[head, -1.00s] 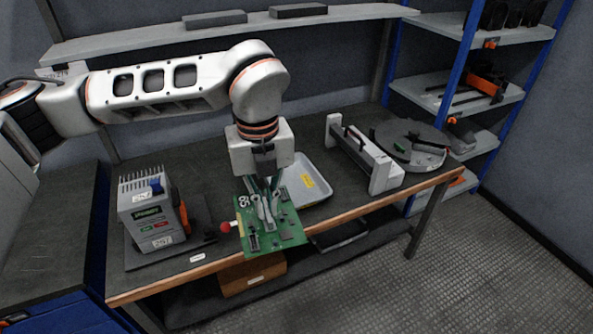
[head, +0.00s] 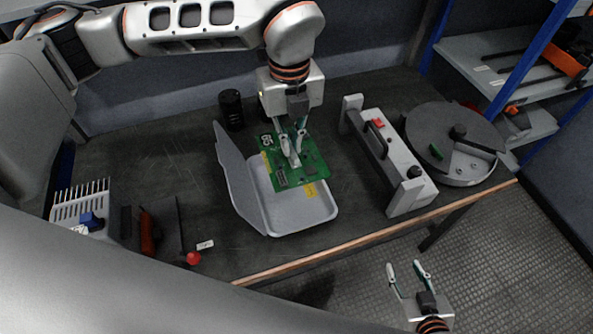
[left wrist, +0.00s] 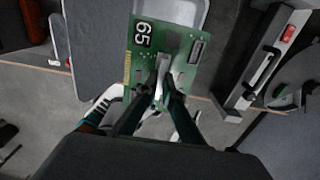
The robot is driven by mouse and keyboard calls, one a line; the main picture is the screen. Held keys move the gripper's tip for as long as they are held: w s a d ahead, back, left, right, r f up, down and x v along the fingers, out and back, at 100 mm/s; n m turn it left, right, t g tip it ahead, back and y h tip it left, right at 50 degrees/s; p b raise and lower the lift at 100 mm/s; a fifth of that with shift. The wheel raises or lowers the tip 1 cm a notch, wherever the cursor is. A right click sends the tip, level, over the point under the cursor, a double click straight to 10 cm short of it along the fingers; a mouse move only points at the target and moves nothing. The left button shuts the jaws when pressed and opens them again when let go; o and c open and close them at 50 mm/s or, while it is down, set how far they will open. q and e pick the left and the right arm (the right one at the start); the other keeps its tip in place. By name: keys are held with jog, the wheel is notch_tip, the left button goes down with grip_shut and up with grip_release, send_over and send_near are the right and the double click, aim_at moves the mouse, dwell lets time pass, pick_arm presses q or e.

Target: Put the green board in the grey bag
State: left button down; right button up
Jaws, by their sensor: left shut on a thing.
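The green board (head: 312,172), marked 65, is held in my left gripper (head: 294,160), which is shut on it near its middle. The board hangs tilted above the grey bag (head: 264,208), a shallow grey tray-like holder with a raised flap (head: 235,175) on its left. The board covers part of the bag's inside. In the left wrist view, the board (left wrist: 180,45) is between the fingertips, with the grey bag (left wrist: 190,12) behind it. My right gripper (head: 408,277) is open and empty in front of the table's edge.
A white device with a black handle (head: 402,165) stands right of the bag, with a round grey turntable (head: 450,135) beyond it. A black cylinder (head: 231,108) stands behind the flap. A red knob (head: 193,258) and white label (head: 205,245) lie left. Table space between the flap and left device is free.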

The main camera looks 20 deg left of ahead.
pick_arm(q)
jog(key=shift+w+f, duration=0.25)
jog(key=shift+f, duration=0.4)
notch_tip(320, 180, down, 16)
jog(key=shift+r+p, duration=0.2)
jog(key=shift+p, duration=0.6)
notch_tip(320, 180, down, 3)
jog(key=shift+f, duration=0.25)
jog(key=shift+f, duration=0.1)
jog(key=c, duration=2.2)
grip_release()
